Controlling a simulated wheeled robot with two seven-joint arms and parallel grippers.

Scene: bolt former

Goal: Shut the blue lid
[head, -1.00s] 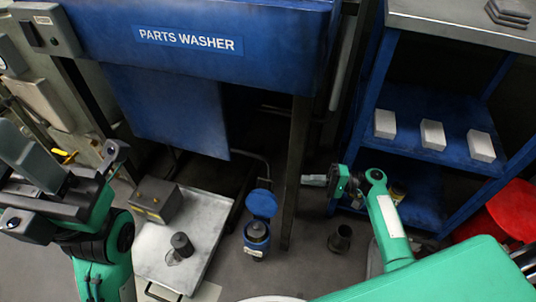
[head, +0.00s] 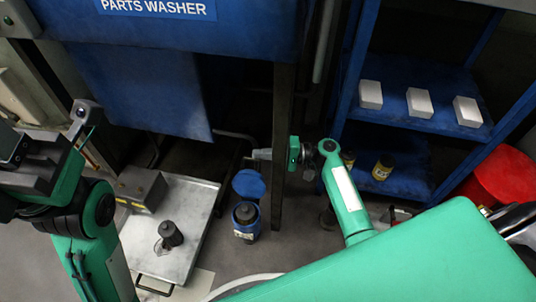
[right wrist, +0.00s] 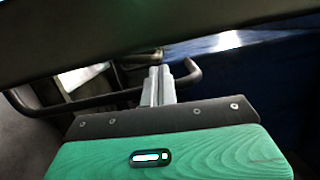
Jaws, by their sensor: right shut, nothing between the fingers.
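A small blue canister (head: 246,222) stands on the floor with a pale label on its front and a dark opening on top. Its round blue lid (head: 249,183) stands open, tilted up at the far side. My right gripper (head: 257,154) is shut and empty, just beyond the lid in the picture, with a small gap showing between them. Its two grey fingers (right wrist: 158,86) lie together in the right wrist view, where neither lid nor canister can be made out. My left arm is at the left edge; the state of its gripper is unclear.
A blue parts washer (head: 170,50) stands behind, with a dark post (head: 281,150) close to my right gripper. A metal tray cart (head: 192,215) with a grey box and dark part is left of the canister. A blue shelf (head: 425,105) and red bin (head: 498,178) are right.

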